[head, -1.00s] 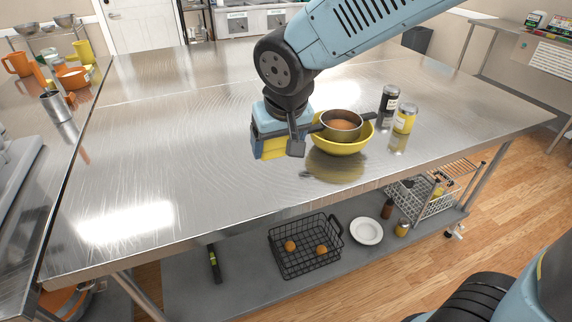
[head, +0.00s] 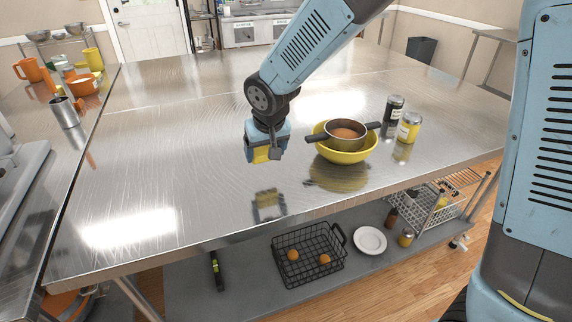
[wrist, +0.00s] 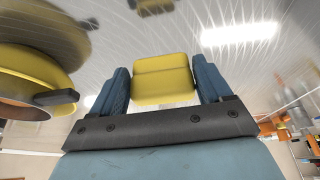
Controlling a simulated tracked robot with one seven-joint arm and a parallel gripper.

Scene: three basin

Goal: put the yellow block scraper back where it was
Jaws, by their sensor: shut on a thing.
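The yellow block scraper (head: 262,154) is a small yellow block held between the two blue fingers of my gripper (head: 266,150). In the wrist view the yellow block (wrist: 163,78) fills the space between the fingertips (wrist: 160,85), and both fingers press on its sides. My gripper points down above the steel table (head: 170,170), left of the yellow bowl. Its reflection lies apart below it, so the scraper is held clear of the tabletop.
A yellow bowl (head: 348,156) with a small pot (head: 345,132) in it stands to the right. A dark can (head: 393,110) and a yellow can (head: 409,127) stand beyond. A black wire basket (head: 308,268) sits on the lower shelf. The table's left part is clear.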

